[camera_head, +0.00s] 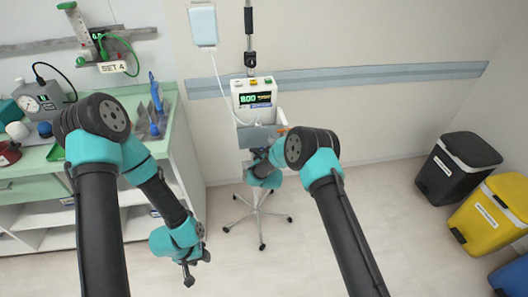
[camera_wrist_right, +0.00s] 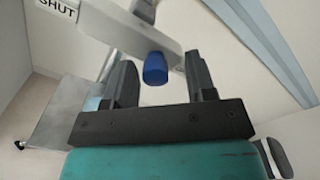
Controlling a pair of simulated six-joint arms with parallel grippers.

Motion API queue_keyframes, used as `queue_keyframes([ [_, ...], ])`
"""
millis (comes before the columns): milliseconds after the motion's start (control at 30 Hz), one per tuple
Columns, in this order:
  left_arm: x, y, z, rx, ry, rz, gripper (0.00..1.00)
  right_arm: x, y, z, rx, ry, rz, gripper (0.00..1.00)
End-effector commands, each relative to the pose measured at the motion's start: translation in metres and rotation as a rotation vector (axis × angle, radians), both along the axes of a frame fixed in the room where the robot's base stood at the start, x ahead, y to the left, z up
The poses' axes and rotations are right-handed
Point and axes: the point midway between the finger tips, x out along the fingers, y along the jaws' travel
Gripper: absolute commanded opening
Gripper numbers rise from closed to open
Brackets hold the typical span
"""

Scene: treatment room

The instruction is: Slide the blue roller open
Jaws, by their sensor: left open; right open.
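The blue roller (camera_wrist_right: 155,68) shows in the right wrist view as a small blue cylinder at the lower edge of a pale grey-white housing (camera_wrist_right: 120,28). A label reading "SHUT" (camera_wrist_right: 57,8) is at the upper left. My right gripper (camera_wrist_right: 160,66) is open, with one finger on each side of the roller and visible gaps between. In the head view the roller cannot be made out; my right arm covers the area in front of the pump stand (camera_head: 258,207). My left gripper (camera_head: 196,270) is open and empty, low over the floor, right of the cabinet.
The pump (camera_head: 256,97) reads 800 on its display, with a hanging bag (camera_head: 203,25) and tube beside it. A green-topped cabinet (camera_head: 45,188) with equipment stands at the left. Black (camera_head: 455,168) and yellow (camera_head: 493,212) bins stand at the right. Floor between is clear.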

Motion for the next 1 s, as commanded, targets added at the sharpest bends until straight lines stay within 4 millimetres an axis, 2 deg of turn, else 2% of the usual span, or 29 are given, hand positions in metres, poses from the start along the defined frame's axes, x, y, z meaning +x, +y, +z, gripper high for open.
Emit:
queue_keyframes([
  [167, 0.0, 0.0, 0.0, 0.0, 0.0, 0.0, 0.43, -0.006, -0.001, 0.0, 0.0, 0.001, 0.001, 0.51],
  [367, 0.0, 0.0, 0.0, 0.0, 0.0, 0.0, 0.43, -0.027, -0.005, 0.0, 0.0, 0.001, 0.001, 0.51],
  [1000, 0.0, 0.0, 0.0, 0.0, 0.0, 0.0, 0.43, -0.136, -0.025, 0.0, 0.0, 0.001, 0.001, 0.51],
])
